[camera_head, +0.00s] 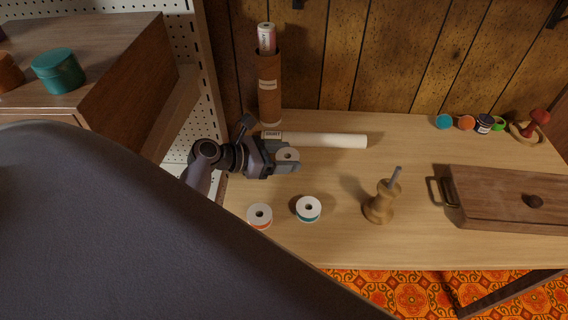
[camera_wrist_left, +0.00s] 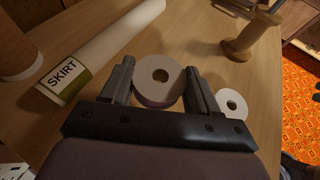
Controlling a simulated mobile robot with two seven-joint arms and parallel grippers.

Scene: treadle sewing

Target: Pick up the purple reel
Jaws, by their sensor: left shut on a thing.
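The purple reel (camera_wrist_left: 143,75) shows white flat faces with a centre hole and a faint purple rim in the left wrist view. In the head view the reel (camera_head: 288,150) is by the paper roll, over the tabletop. My left gripper (camera_wrist_left: 160,68) is shut on it, with one finger on each side. In the head view my left gripper (camera_head: 283,160) comes in from the left and partly hides the reel. I cannot tell whether the reel touches the table. My right gripper is not in view.
A white roll labelled SKIRT (camera_head: 320,140) lies just behind. An orange-edged reel (camera_head: 259,223) and a teal-edged reel (camera_head: 308,217) lie in front. A wooden spindle stand (camera_head: 379,208), a brown tube (camera_head: 270,95) and a wooden case (camera_head: 510,190) stand on the table (camera_head: 330,245).

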